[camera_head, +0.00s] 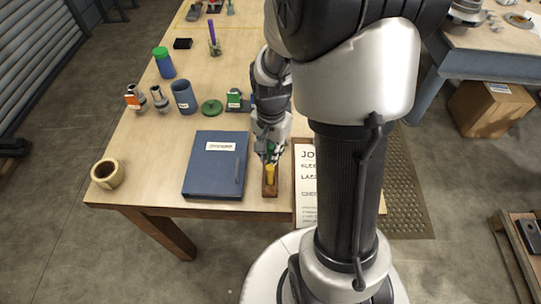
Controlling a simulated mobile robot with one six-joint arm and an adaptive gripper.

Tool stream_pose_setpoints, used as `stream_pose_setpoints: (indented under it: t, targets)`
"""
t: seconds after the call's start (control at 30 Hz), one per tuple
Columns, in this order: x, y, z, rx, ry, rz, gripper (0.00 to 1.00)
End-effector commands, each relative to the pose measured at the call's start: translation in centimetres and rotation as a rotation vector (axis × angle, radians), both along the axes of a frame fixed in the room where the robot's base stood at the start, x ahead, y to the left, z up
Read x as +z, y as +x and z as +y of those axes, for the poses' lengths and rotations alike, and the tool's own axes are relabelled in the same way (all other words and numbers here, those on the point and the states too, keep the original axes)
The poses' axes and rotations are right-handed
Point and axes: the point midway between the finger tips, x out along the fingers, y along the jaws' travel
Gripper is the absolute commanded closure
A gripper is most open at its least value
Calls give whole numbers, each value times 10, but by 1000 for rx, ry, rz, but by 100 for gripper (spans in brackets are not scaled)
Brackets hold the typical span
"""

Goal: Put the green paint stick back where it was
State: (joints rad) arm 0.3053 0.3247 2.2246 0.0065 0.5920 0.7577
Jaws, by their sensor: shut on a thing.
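My gripper (268,153) points down over the near part of the workbench, between the blue binder and a printed sheet. A small patch of green, the green paint stick (271,148), shows at its fingers, which are shut on it. Most of the stick is hidden by the gripper. Just below the fingers, a yellow stick (269,174) stands in a narrow brown wooden block (270,191). The far part of the block is hidden by the gripper. I cannot tell whether the green stick touches the block.
The blue binder (215,175) lies close left of the block; the printed sheet (306,205) lies close right. A blue cup (184,98), green disc (211,107) and green-lidded bottle (164,64) stand farther back. A tan pot (107,174) stands at the front left corner.

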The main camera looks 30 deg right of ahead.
Motion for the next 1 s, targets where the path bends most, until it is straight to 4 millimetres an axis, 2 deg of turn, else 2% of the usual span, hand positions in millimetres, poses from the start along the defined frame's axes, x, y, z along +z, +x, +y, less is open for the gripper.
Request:
stream_pose_setpoints:
  t: [0.03, 0.1, 0.47, 0.5, 0.7, 0.77, 1.0]
  targets:
    - [-11, -1, 0, 0, 1, 3, 100]
    - [-16, 0, 0, 0, 1, 0, 100]
    - [-18, 0, 0, 0, 0, -1, 100]
    - [-17, 0, 0, 0, 0, -1, 82]
    - [-17, 0, 0, 0, 0, -1, 69]
    - [-17, 0, 0, 0, 0, -1, 66]
    - [-17, 0, 0, 0, 0, -1, 66]
